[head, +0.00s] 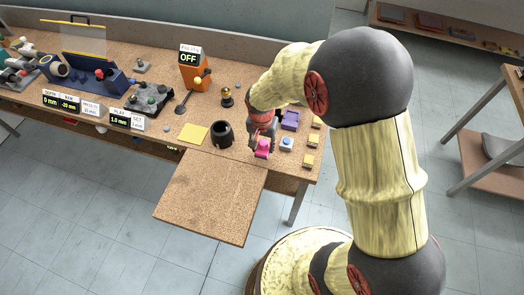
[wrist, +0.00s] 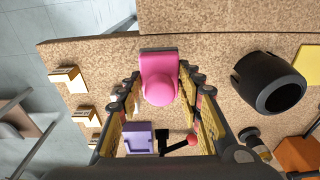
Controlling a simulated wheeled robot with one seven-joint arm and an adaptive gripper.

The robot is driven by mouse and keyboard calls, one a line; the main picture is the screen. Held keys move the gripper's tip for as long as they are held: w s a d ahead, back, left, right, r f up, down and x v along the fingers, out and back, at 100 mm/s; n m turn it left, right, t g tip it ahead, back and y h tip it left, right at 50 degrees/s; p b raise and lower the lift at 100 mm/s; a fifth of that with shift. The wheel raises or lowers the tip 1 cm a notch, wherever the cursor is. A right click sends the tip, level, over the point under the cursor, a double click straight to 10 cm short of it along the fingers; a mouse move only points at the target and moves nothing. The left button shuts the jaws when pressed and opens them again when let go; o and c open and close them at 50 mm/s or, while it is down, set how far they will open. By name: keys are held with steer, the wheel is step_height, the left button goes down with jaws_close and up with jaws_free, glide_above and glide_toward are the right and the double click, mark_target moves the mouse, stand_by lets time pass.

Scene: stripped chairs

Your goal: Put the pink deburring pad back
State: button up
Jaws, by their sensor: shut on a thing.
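The pink deburring pad (head: 263,148) has a rounded knob on a flatter base with a grey edge. In the wrist view the pad (wrist: 160,80) sits between the two fingertips of my gripper (wrist: 161,88), which is shut on it. In the head view my gripper (head: 262,138) is over the right part of the workbench, near its front edge. I cannot tell whether the pad touches the bench top.
A black cup (head: 222,134) and a yellow sheet (head: 193,134) lie to the left. A purple holder (head: 290,120), a blue-and-white item (head: 287,143) and several small yellow-topped blocks (head: 308,161) are to the right. A lower board (head: 212,198) juts out in front.

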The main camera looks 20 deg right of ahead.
mark_target(262, 150)
steer(key=shift+w+f, duration=0.7)
steer(key=shift+f, duration=0.1)
steer(key=shift+w+f+b, duration=0.15)
steer(key=shift+f+b, duration=0.6)
steer(key=shift+f, duration=0.9)
steer(key=shift+f, duration=0.2)
steer(key=o, duration=1.1)
steer(key=shift+o, duration=0.5)
steer(key=shift+r, duration=0.1)
